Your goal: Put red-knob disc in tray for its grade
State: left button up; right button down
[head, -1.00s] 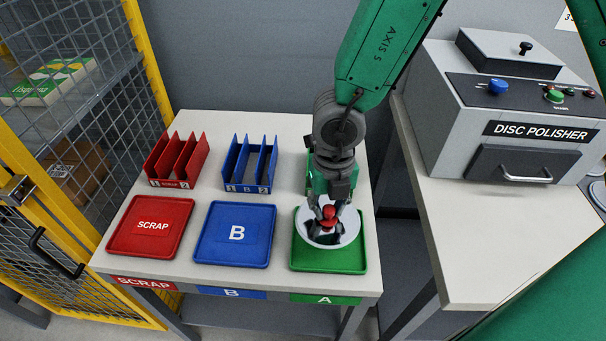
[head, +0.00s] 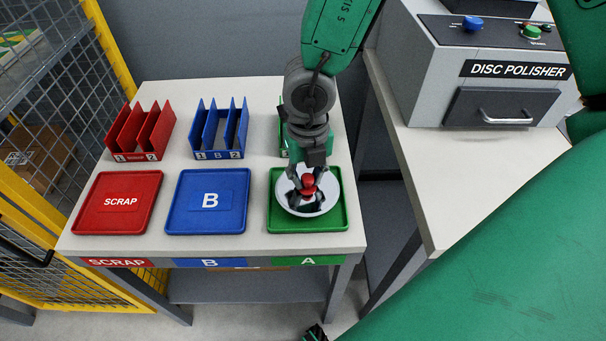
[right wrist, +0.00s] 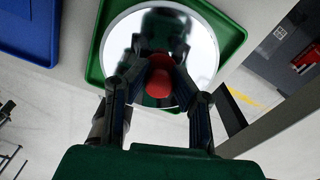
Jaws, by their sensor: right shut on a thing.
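The shiny round disc (head: 325,202) with the red knob (head: 308,181) is at the green tray A (head: 280,224), inside its outline as the head view sees it. I cannot tell whether it rests on the tray or hangs just above it. My right gripper (head: 307,187) reaches down from above and is shut on the red knob. The right wrist view shows the knob (right wrist: 161,80) between the dark fingers, with the mirror-like disc (right wrist: 207,50) over the green tray (right wrist: 96,66). My left gripper is not in view.
The blue tray B (head: 206,222) and red SCRAP tray (head: 116,222) are empty. Red (head: 140,130) and blue (head: 220,133) slotted racks stand behind; a green rack (head: 283,140) is partly hidden. The disc polisher (head: 510,90) stands right, a yellow mesh fence (head: 45,120) left.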

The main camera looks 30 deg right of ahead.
jog(key=shift+d, duration=0.25)
jog(key=shift+a, duration=0.9)
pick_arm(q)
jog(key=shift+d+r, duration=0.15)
pick_arm(e)
jog(key=shift+d, duration=0.4)
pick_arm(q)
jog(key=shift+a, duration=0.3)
pick_arm(e)
jog(key=shift+a, duration=0.2)
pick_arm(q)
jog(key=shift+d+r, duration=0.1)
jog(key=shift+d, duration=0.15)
pick_arm(e)
jog(key=shift+d, duration=0.25)
jog(key=shift+f, duration=0.15)
jog(key=shift+a+f+b, duration=0.15)
jog(key=shift+f+b, duration=0.2)
jog(key=shift+f, duration=0.15)
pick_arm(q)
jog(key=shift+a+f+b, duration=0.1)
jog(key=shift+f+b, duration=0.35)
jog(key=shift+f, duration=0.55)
pick_arm(e)
jog(key=shift+f, duration=0.6)
